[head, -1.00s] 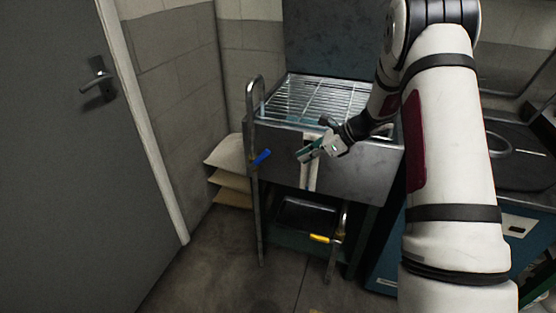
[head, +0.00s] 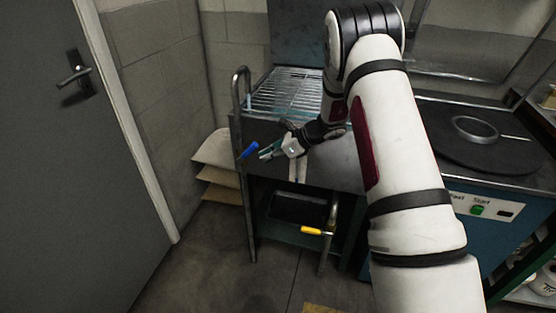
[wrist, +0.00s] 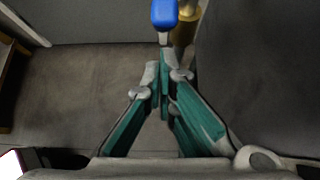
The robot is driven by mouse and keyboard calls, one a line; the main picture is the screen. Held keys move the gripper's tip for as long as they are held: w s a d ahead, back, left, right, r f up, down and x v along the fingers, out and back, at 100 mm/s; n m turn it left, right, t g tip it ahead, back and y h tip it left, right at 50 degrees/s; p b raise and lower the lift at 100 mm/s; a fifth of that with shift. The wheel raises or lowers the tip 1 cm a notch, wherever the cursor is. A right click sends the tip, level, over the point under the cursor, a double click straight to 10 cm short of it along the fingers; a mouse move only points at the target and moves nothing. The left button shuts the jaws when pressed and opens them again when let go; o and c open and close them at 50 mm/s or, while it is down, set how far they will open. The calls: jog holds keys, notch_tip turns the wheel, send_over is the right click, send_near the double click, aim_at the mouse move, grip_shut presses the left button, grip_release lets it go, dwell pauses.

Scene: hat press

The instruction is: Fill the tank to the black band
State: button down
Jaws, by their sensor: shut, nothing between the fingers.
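The metal tank (head: 335,167) stands by the wall with a wire grid (head: 285,92) on top. A pale upright strip (head: 298,172) on its front is mostly behind my gripper; I cannot make out a black band or water level. A pipe (head: 240,115) at its left corner carries a blue lever (head: 248,150), which sticks out to the right. My gripper (head: 265,154) is shut and empty, just right of the blue lever. In the wrist view the blue lever (wrist: 164,14) and brass valve (wrist: 184,25) lie just beyond my gripper (wrist: 165,68), apparently apart from it.
A yellow lever (head: 317,231) sits on a low pipe under the tank, near a black box (head: 300,207). A machine with a Start button (head: 478,210) is at right. The floor at front left is clear.

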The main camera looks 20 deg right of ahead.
jog(key=shift+w+a+r, duration=0.2)
jog(key=shift+a+r, duration=0.1)
jog(key=shift+w+a+r, duration=0.45)
jog(key=shift+a+r, duration=0.2)
jog(key=shift+r, duration=0.2)
jog(key=shift+d, duration=0.1)
